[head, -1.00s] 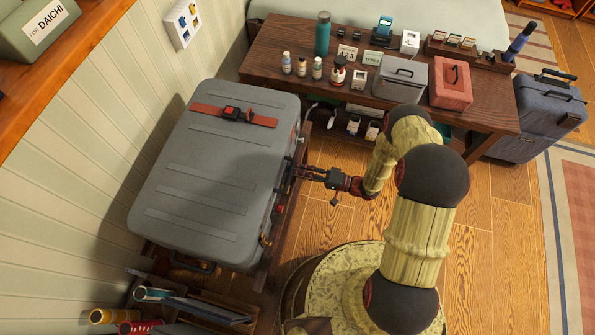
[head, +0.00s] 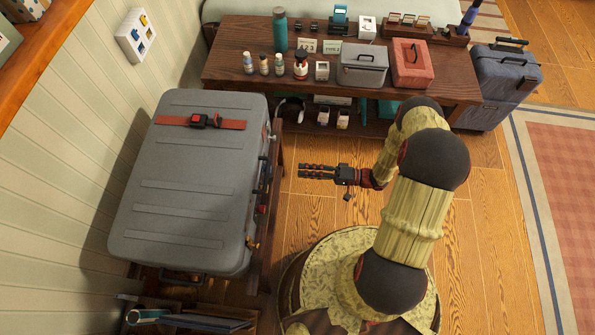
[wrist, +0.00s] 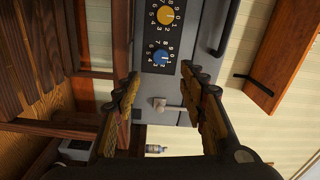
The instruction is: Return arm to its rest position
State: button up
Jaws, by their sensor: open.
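My gripper (head: 302,171) is open and empty in the head view, held over the wooden floor to the right of the grey suitcase (head: 185,185). A clear gap lies between its fingertips and the suitcase's latch side. In the wrist view, the two fingers of my gripper (wrist: 165,95) are spread apart. Beyond them shows the suitcase side (wrist: 185,75) with a yellow dial (wrist: 166,17), a blue dial (wrist: 161,57) and a small light-coloured lever (wrist: 168,106).
A dark wooden table (head: 225,72) stands at the back, with a teal bottle (head: 280,30), a grey box (head: 362,66) and a red box (head: 411,63). A blue-grey suitcase (head: 495,90) stands at its right. The floor (head: 312,215) around my gripper is clear.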

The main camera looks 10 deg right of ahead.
dwell(0.7)
jog(key=s+a+f+m+g, duration=0.2)
jog(key=s+m+g, duration=0.3)
jog(key=s, duration=0.4)
jog(key=s+d+r+g+h, duration=0.3)
jog(key=r+g+h, duration=0.15)
jog(key=r, duration=0.35)
jog(key=d+r+n+t+h+p, duration=0.15)
jog(key=d+r+h, duration=0.3)
jog(key=r, duration=0.75)
jog(key=d+r+n+h+p, duration=0.1)
jog(key=d+r+n+h, duration=0.15)
jog(key=r+h, duration=0.7)
jog(key=s+a+r+n+t+p, duration=0.1)
jog(key=s+a+r+t, duration=0.1)
jog(key=r, duration=1.1)
jog(key=s+a+r+n+t+y+p, duration=0.1)
jog(key=r+t, duration=0.4)
jog(key=r, duration=0.8)
jog(key=shift+s+a+n, duration=0.5)
jog(key=shift+a+n, duration=0.1)
jog(key=shift+a, duration=0.25)
